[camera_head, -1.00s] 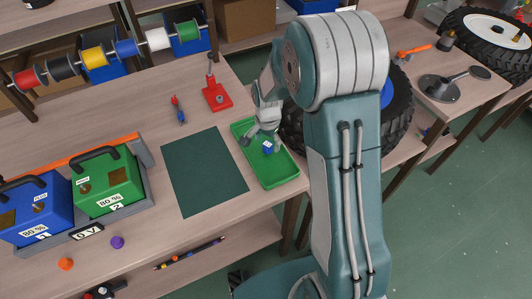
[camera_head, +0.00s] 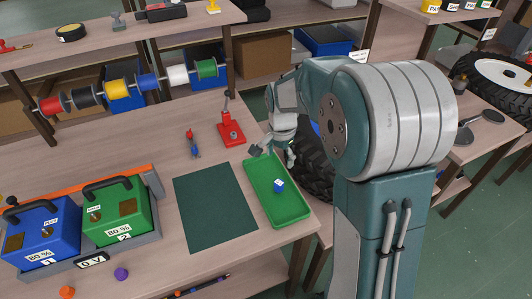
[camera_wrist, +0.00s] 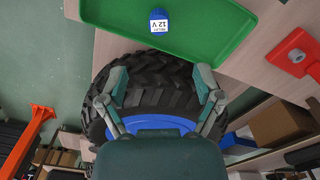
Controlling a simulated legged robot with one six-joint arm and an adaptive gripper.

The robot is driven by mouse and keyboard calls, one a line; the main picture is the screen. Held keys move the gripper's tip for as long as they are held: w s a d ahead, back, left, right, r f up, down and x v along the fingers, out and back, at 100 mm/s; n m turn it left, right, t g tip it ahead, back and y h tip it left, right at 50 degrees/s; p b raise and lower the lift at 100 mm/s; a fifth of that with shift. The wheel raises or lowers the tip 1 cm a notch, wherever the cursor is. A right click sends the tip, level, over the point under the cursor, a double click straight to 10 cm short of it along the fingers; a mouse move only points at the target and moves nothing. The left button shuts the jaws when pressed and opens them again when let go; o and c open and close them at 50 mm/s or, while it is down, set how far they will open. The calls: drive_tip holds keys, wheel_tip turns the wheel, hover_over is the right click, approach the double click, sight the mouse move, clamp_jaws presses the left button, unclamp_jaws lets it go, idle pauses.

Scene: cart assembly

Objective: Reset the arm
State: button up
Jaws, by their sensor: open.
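My arm fills the right of the head view. My gripper (camera_head: 268,148) hangs above the far end of the green tray (camera_head: 290,212), near the table's right edge. In the wrist view my gripper (camera_wrist: 160,88) has its two fingers spread wide with nothing between them. A small blue relay block (camera_head: 279,186) with a white label lies in the tray. It also shows in the wrist view (camera_wrist: 159,21), at the top, beyond the fingertips. A black tyre with a blue hub (camera_wrist: 155,75) shows behind the fingers, lower than the tray.
A red stand (camera_head: 231,133) and a small red and blue part (camera_head: 193,145) sit behind the dark green mat (camera_head: 215,208). Blue (camera_head: 40,235) and green (camera_head: 117,212) battery boxes stand at left. Coloured spools (camera_head: 118,92) hang at the back. The mat is clear.

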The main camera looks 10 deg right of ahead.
drive_tip(key=shift+r, duration=0.1)
drive_tip(key=s+r+n+t, duration=0.2)
drive_tip(key=s+r+n, duration=0.2)
drive_tip(key=s+r, duration=0.55)
drive_tip(key=s+r+n+t, duration=0.1)
drive_tip(key=s+r+n, duration=0.1)
drive_tip(key=s, duration=0.5)
drive_tip(key=s+r+n+t, duration=0.2)
drive_tip(key=s+n, duration=0.2)
drive_tip(key=s, duration=0.2)
drive_tip(key=shift+s+r+n+t, duration=0.25)
drive_tip(key=shift+s+n+t, duration=0.05)
drive_tip(key=shift+s, duration=0.1)
